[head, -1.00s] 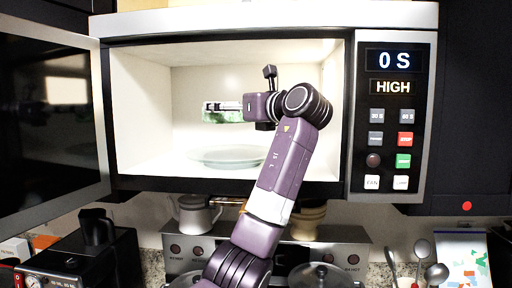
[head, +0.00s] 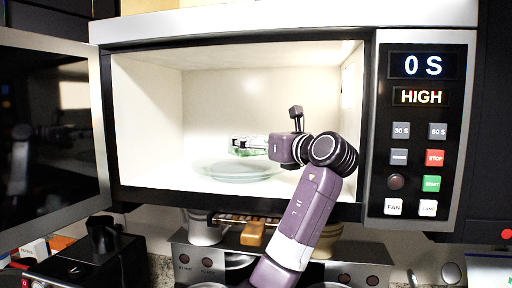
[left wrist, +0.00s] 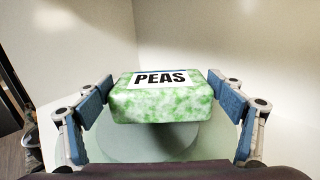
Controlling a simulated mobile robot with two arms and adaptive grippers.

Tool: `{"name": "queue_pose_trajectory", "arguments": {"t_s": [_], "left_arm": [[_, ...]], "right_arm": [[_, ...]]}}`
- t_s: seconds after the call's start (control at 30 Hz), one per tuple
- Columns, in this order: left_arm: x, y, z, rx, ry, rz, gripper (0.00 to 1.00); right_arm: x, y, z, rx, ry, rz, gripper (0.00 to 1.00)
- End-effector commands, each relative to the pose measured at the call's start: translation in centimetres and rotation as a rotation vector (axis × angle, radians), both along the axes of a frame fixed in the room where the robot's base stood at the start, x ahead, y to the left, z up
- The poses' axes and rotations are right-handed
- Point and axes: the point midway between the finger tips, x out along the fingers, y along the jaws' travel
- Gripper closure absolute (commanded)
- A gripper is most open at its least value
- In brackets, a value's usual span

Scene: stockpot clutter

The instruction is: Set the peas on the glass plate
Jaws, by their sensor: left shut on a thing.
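The peas (left wrist: 162,100) are a green-and-white block with a white "PEAS" label. In the left wrist view they sit between the two fingers of my left gripper (left wrist: 165,100), which is shut on them. In the head view the peas (head: 252,152) and my left gripper (head: 250,144) are inside the open microwave, above the glass plate (head: 236,169). The plate is round, pale and clear, on the microwave floor; it also shows below the peas in the left wrist view (left wrist: 160,143). Whether the peas touch the plate is hard to tell. My right gripper is not in view.
The microwave (head: 275,37) has its door (head: 50,130) swung open to the left and its control panel (head: 418,130) on the right, reading 0 S and HIGH. Below are a stove (head: 205,260) with pots and a black appliance (head: 95,262). The cavity behind the plate is clear.

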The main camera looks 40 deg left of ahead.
Motion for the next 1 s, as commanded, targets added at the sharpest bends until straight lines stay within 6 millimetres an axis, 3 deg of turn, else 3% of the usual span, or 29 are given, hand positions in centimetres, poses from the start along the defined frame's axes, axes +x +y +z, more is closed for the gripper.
{"name": "queue_pose_trajectory", "arguments": {"t_s": [0.07,0.17,0.57,0.6,0.7,1.0], "left_arm": [[0.0,0.0,-0.8,0.002,0.0,0.001,0.49],[0.0,0.1,-1.9,0.003,0.0,0.001,0.49],[-0.1,0.0,-2.6,0.002,-0.003,0.001,0.49],[0.0,0.0,-2.8,0.0,-0.001,0.001,0.11],[0.0,0.0,-2.8,0.0,-0.001,0.001,0.0],[0.0,0.0,-2.6,0.0,-0.001,0.001,0.0]], "right_arm": [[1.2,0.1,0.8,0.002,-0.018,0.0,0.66],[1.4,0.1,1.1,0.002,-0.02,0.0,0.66],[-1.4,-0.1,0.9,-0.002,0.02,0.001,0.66],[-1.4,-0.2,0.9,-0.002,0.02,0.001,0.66],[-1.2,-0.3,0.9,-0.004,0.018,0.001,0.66],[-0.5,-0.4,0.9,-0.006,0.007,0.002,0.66]]}}
